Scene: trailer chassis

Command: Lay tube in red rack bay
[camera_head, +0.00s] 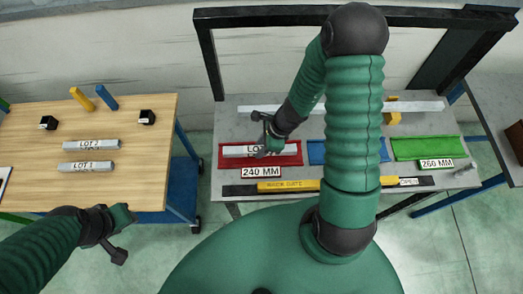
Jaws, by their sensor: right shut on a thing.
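The red rack bay (292,160) is a shallow red tray on the grey bench, with a "240 MM" label (264,171) at its front. A grey tube (237,150) with a partly covered "LOT" label lies lengthwise over the red bay. I cannot tell whether it touches the bay floor. My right gripper (267,145) reaches down over the tube and is shut on it, hiding part of it. My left gripper (124,234) is open and empty, over the floor in front of the wooden table.
The wooden table (140,180) holds tubes labelled LOT 2 (90,145) and LOT 1 (88,169). A blue bay (330,152) and green bay (420,147) sit right of the red one. A yellow and black strip (290,185) runs along the front. A dark frame (208,50) stands behind.

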